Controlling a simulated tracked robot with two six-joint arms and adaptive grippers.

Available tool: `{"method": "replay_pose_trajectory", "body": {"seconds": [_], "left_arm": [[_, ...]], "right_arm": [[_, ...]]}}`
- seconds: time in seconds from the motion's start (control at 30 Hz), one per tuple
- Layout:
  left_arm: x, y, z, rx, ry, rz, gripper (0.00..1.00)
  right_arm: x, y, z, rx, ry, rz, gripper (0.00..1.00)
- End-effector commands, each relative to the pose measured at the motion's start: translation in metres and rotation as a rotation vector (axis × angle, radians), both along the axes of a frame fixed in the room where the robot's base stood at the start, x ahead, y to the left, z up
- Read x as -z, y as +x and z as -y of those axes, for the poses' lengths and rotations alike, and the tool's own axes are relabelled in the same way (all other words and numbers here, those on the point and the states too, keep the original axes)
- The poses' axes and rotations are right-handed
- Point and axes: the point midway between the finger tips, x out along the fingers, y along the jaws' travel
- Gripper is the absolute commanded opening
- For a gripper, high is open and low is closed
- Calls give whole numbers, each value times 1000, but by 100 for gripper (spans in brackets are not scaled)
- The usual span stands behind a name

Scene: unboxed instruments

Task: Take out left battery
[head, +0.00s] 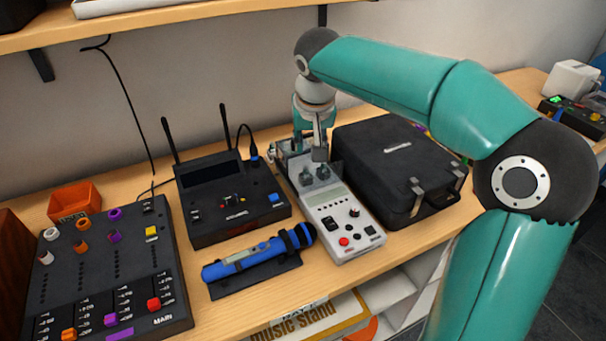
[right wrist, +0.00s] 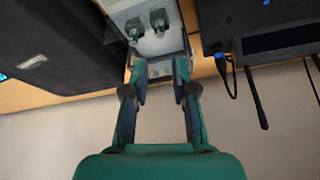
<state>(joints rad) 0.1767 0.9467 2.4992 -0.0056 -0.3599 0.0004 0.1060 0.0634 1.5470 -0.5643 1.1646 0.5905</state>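A white handheld instrument (head: 340,222) with a screen, knobs and red and black buttons lies on the wooden bench. At its far end is an open bay with two dark terminals or batteries: the left one (head: 305,178) and the right one (head: 323,172). In the right wrist view, seen from the opposite side, the left one (right wrist: 158,20) appears on the right and the other (right wrist: 133,30) on the left. My right gripper (head: 313,152) is at the far end of the bay; in the right wrist view it (right wrist: 161,75) is open with nothing between its fingers. My left gripper is not in view.
A black case (head: 385,160) stands close to the right of the instrument. A black receiver with antennas (head: 230,205) stands to its left, a blue microphone (head: 255,258) on a stand in front left. A mixer (head: 105,265) and an orange bin (head: 75,197) are farther left.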

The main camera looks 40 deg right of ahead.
Motion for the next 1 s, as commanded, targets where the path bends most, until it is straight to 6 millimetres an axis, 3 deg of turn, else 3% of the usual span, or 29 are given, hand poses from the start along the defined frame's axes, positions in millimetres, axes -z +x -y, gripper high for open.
{"method": "replay_pose_trajectory", "body": {"seconds": [0.03,0.2,0.47,0.8,1.0], "left_arm": [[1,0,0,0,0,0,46],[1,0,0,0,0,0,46],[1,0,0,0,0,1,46],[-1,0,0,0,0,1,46],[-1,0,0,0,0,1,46]], "right_arm": [[12,3,2,0,0,-6,27],[36,13,8,-1,0,-2,27],[52,18,11,-2,1,-2,27],[93,32,21,-3,0,-2,27],[97,34,22,-4,0,1,27]]}}
